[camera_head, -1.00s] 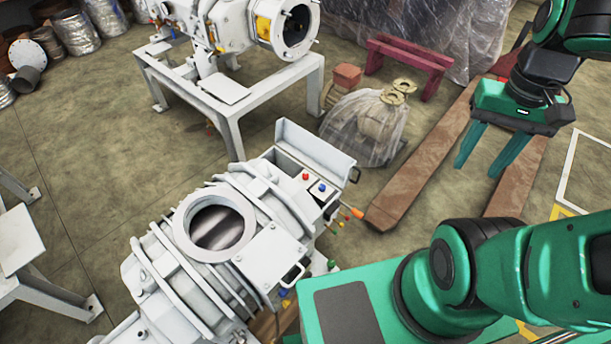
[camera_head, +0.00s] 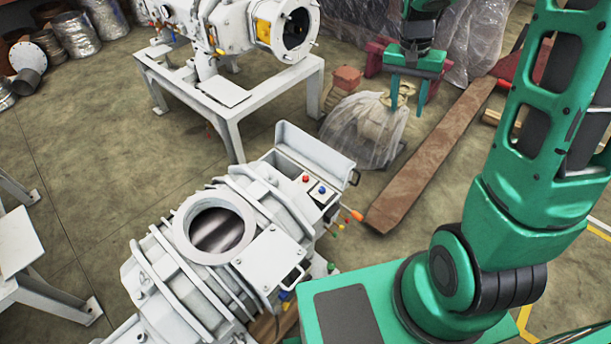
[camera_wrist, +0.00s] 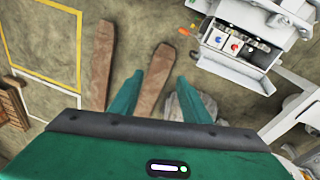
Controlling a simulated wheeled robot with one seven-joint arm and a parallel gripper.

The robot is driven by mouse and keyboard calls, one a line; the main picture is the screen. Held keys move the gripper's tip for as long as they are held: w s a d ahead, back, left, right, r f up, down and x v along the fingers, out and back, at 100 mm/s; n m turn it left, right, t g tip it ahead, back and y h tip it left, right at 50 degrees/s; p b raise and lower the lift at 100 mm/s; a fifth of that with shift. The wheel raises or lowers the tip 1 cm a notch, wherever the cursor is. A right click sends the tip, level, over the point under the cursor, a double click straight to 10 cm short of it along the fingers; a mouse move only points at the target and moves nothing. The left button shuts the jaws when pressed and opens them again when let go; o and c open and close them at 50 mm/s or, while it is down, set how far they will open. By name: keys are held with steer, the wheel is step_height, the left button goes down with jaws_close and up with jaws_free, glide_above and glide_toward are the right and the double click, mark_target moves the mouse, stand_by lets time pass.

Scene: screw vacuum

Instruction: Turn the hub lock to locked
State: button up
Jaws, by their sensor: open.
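The near white vacuum machine (camera_head: 258,205) stands low in the middle of the head view, with a round open port. An open-lidded control box (camera_head: 318,148) sits at its far end, with red and blue knobs. An orange-tipped lever (camera_head: 357,215) sticks out beside the box; it also shows in the wrist view (camera_wrist: 184,31). I cannot tell which part is the hub lock. My gripper (camera_head: 408,105) hangs open and empty, beyond and right of the box. In the wrist view its fingers (camera_wrist: 160,76) point over the floor, left of the box.
A plastic-wrapped bundle (camera_head: 360,130) lies on the floor near my gripper. A brown plank (camera_head: 430,160) runs to its right. A second white machine on a frame (camera_head: 225,95) stands behind. A red stand (camera_head: 375,60) is at the back.

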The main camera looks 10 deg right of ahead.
steer(key=w+a+f, duration=0.4)
steer(key=w+f, duration=0.3)
steer(key=w, duration=0.1)
steer(key=m+y, duration=0.2)
steer(key=m, duration=0.2)
glide_above(306, 176)
step_height(306, 176, down, 30)
step_height(306, 176, down, 10)
steer(key=shift+s+f, duration=0.15)
steer(key=shift+f, duration=0.05)
steer(key=shift+a, duration=0.1)
steer(key=c, duration=1)
